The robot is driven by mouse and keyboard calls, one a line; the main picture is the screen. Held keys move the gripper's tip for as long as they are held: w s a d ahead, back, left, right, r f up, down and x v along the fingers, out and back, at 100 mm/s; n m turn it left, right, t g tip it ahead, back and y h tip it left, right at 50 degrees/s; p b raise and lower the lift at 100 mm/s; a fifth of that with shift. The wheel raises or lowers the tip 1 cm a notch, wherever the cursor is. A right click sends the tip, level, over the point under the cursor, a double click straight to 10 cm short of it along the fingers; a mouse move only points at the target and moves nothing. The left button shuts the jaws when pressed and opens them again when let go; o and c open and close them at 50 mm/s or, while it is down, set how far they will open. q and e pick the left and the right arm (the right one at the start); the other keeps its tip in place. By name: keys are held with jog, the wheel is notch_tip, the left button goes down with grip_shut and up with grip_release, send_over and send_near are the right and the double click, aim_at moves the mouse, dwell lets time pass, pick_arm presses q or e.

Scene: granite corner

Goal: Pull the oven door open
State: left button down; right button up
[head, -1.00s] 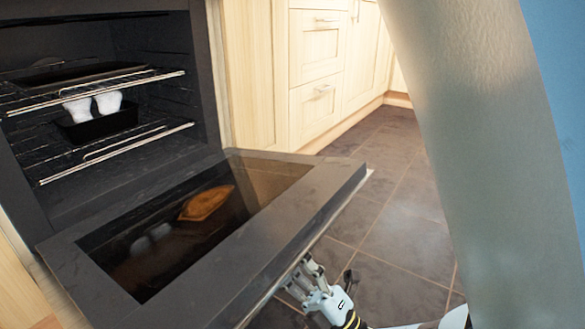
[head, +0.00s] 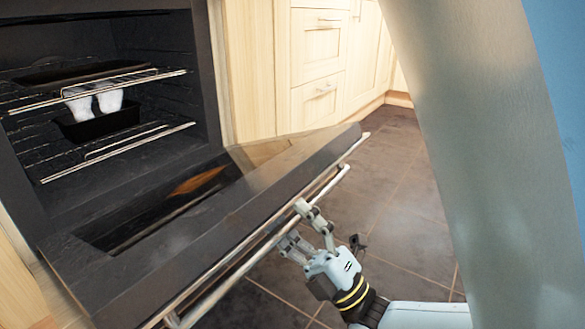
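The oven door (head: 190,235) is dark with a glass panel. It is hinged at the bottom and stands partly open, tilted with its outer edge raised. Its long metal handle (head: 225,284) runs along the outer face. My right gripper (head: 293,224) is at the handle, near the handle's middle. Its fingers look spread apart, with their tips beside or touching the bar. I cannot tell exact contact. The oven (head: 207,75) is open above the door. My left gripper is not in view.
Inside the oven are wire racks (head: 120,165), a dark tray (head: 85,72) and a black pan (head: 100,124) with white items. Pale wooden cabinets (head: 320,90) stand behind. The tiled floor (head: 405,200) right of the door is clear.

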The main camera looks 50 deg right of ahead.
jog(key=shift+s+r, duration=0.1)
jog(key=shift+s, duration=0.05)
notch_tip(320, 180, down, 12)
jog(key=s, duration=0.2)
dwell(1.0)
jog(key=shift+s+d, duration=0.1)
